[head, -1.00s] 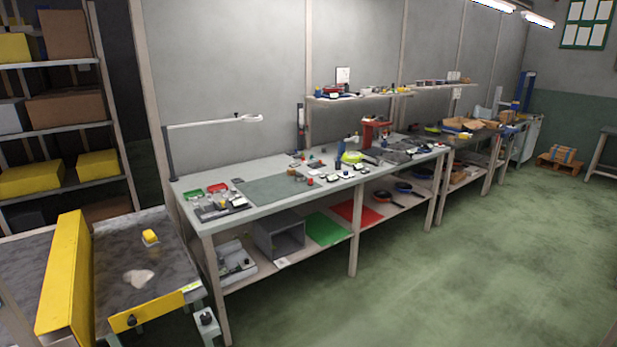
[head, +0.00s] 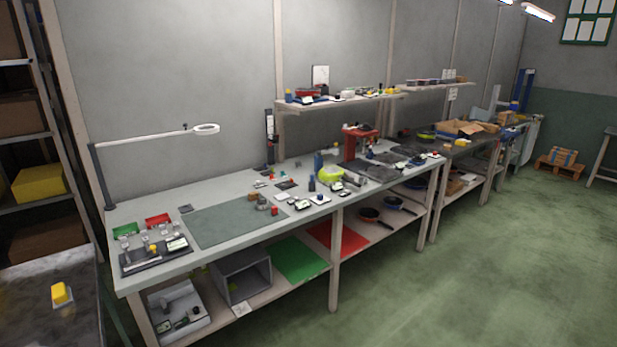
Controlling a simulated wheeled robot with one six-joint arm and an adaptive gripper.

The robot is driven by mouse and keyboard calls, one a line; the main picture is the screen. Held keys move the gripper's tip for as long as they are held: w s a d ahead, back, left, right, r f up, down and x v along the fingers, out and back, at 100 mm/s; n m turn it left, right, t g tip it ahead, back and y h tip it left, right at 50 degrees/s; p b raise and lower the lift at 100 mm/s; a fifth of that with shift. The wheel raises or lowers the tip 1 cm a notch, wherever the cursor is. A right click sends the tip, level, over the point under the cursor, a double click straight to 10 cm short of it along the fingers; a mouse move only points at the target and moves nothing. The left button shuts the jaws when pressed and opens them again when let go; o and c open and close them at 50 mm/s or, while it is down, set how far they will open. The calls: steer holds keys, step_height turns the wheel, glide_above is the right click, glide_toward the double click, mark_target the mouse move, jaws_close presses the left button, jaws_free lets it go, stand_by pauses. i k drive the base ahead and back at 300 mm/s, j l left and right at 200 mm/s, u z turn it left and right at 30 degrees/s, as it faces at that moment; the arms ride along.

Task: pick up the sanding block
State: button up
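No object in view can be made out with certainty as the sanding block. A small yellow block with a pale base (head: 61,294) lies on the dark grey surface (head: 30,285) at the lower left. A small brown block (head: 253,197) sits on the workbench at the back edge of the grey-green mat (head: 225,225). Both are too small to identify surely. My gripper is not in view.
The long workbench (head: 160,210) carries several small tools, a red and a green tray, and a lamp (head: 150,138). Its lower shelf holds a grey box (head: 243,277) and pans. Shelving (head: 40,150) stands at left. The green floor (head: 480,270) at right is clear.

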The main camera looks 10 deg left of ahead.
mark_target(253, 195)
steer(key=i+l+u, duration=0.15)
steer(key=i+u, duration=0.15)
steer(key=i, duration=0.3)
steer(key=i+l+u, duration=0.35)
steer(key=i, duration=0.2)
steer(key=i+l+u, duration=0.3)
steer(key=i, duration=0.25)
